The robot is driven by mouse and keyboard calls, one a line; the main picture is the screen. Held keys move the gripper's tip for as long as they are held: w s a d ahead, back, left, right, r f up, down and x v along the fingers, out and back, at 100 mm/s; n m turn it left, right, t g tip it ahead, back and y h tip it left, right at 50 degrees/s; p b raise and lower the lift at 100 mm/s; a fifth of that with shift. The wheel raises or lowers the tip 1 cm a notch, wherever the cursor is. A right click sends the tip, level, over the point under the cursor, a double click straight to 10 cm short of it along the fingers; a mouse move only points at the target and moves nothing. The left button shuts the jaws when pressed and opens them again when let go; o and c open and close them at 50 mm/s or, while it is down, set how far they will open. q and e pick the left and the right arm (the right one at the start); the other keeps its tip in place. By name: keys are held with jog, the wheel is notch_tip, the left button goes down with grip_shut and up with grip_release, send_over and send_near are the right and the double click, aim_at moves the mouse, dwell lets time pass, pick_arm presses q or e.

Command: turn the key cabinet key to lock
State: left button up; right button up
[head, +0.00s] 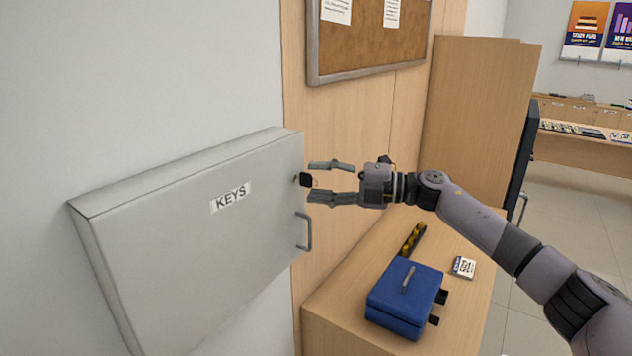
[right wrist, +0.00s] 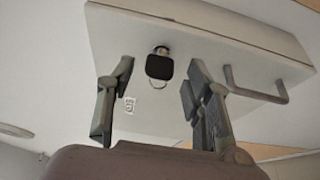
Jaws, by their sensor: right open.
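The grey key cabinet (head: 190,245), labelled KEYS, is on the wall at the left of the head view, with its door closed. The black-headed key (head: 306,180) sits in the lock near the door's right edge. In the right wrist view the key (right wrist: 160,67) has a small ring hanging below it. My right gripper (head: 312,181) is open, with its fingers pointing at the key. In the right wrist view the key appears between the two fingers (right wrist: 158,95), with gaps on both sides. My left gripper is not in view.
A door handle (head: 308,231) sticks out below the key. A cork board (head: 365,40) hangs above.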

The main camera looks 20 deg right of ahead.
jog(key=v, duration=1.1)
jog(key=shift+w, duration=0.1)
